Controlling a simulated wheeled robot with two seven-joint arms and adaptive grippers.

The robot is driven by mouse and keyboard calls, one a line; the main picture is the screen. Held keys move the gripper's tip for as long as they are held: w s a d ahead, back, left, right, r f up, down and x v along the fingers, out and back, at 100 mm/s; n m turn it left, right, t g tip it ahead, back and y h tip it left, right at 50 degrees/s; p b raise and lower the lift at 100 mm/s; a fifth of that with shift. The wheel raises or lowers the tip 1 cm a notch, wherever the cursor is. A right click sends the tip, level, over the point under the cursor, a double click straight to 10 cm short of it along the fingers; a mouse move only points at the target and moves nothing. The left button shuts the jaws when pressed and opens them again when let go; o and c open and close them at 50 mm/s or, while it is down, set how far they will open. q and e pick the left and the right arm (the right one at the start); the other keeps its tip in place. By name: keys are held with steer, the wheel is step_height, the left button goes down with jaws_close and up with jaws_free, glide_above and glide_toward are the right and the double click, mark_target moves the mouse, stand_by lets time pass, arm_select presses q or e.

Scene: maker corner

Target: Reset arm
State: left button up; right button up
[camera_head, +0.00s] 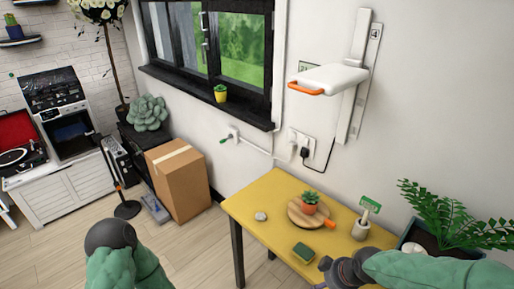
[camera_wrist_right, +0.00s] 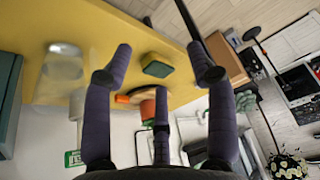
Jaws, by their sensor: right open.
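My right arm comes in from the right in the head view. Its dark gripper (camera_head: 336,272) is over the near right part of the yellow table (camera_head: 262,207). In the right wrist view the purple fingers of that gripper (camera_wrist_right: 160,62) are spread apart with nothing between them. The green and yellow sponge (camera_wrist_right: 157,66) shows beyond the fingers and lies on the table, apart from them; it also shows in the head view (camera_head: 303,252). My left arm shows only as a green sleeve and dark rounded link at bottom left; its fingers are not visible.
A round wooden board (camera_head: 296,214) holds a small potted plant (camera_head: 310,203). A light cup with a green sign (camera_head: 361,229) and a large fern planter (camera_head: 420,236) stand to the right. A whitish lump (camera_head: 261,216) lies left. A cardboard box (camera_head: 178,184) is on the floor.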

steer(key=s+a+f+m+g, duration=0.1)
steer(key=s+a+f+m, duration=0.1)
steer(key=f, duration=0.7)
steer(key=s+a+f+m+g+y, duration=0.1)
steer(key=s+a+f+m, duration=0.2)
steer(key=s+f, duration=0.3)
steer(key=s+a+f+m+g, duration=0.1)
steer(key=s+a+f+m, duration=0.2)
steer(key=f, duration=0.9)
steer(key=shift+s+a+g+y, duration=0.3)
steer(key=shift+s+a, duration=0.1)
steer(key=shift+a, duration=0.4)
